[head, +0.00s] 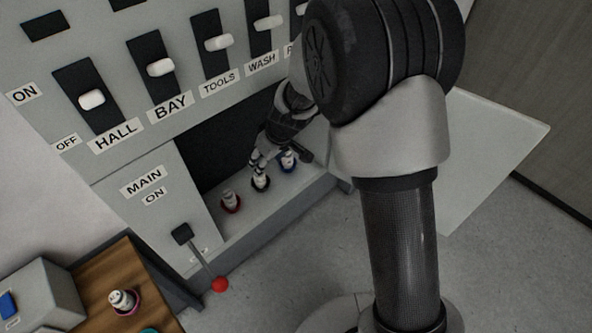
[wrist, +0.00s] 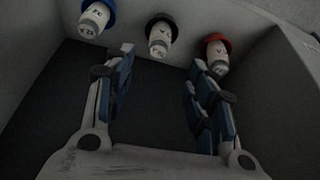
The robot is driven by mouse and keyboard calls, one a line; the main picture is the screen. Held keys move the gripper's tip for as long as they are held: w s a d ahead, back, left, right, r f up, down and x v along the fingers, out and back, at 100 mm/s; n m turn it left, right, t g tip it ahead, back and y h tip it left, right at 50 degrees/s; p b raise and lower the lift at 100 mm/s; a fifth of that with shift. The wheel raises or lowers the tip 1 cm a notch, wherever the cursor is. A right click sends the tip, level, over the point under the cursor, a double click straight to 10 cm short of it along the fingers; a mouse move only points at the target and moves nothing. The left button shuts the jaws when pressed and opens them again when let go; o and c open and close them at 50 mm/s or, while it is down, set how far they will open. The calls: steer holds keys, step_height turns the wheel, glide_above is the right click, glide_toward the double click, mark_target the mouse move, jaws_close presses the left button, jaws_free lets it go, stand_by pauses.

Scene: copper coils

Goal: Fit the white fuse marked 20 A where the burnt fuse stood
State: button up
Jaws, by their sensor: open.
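Three white fuses stand in a row on the ledge of the panel's dark recess. One has a red collar (head: 230,201), the middle one a black collar (head: 261,182), and one a blue collar (head: 288,161). In the wrist view the blue-collared (wrist: 94,19), black-collared (wrist: 160,38) and red-collared fuse (wrist: 217,52) show with markings too blurred to read. My gripper (wrist: 161,62) is open and empty, its fingers spread to either side of the middle fuse.
The main lever's red knob (head: 220,285) hangs low in front of the panel. Switches labelled HALL (head: 91,99), BAY and others line the panel above the recess. A grey box (head: 42,293) stands on the bench (head: 118,265). A pale panel (head: 490,150) stands out at right.

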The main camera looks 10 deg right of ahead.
steer(key=s+d+r+m, duration=0.25)
steer(key=s+r, duration=0.35)
steer(key=r, duration=0.5)
steer(key=s+d+r+m+h, duration=0.1)
steer(key=s+d+r, duration=0.2)
steer(key=s, duration=0.5)
steer(key=s+d+r+m+h, duration=0.1)
steer(key=s+d+r+m, duration=0.1)
steer(key=s, duration=0.6)
steer(key=s+d+r+m+t, duration=0.1)
steer(key=s+d+r+m, duration=0.1)
steer(key=s+d+r, duration=0.2)
steer(key=s+d, duration=0.2)
steer(key=s, duration=0.2)
steer(key=shift+s+d+r+h, duration=0.15)
steer(key=shift+d+r+h, duration=0.1)
steer(key=shift+h, duration=0.15)
steer(key=shift+c, duration=0.5)
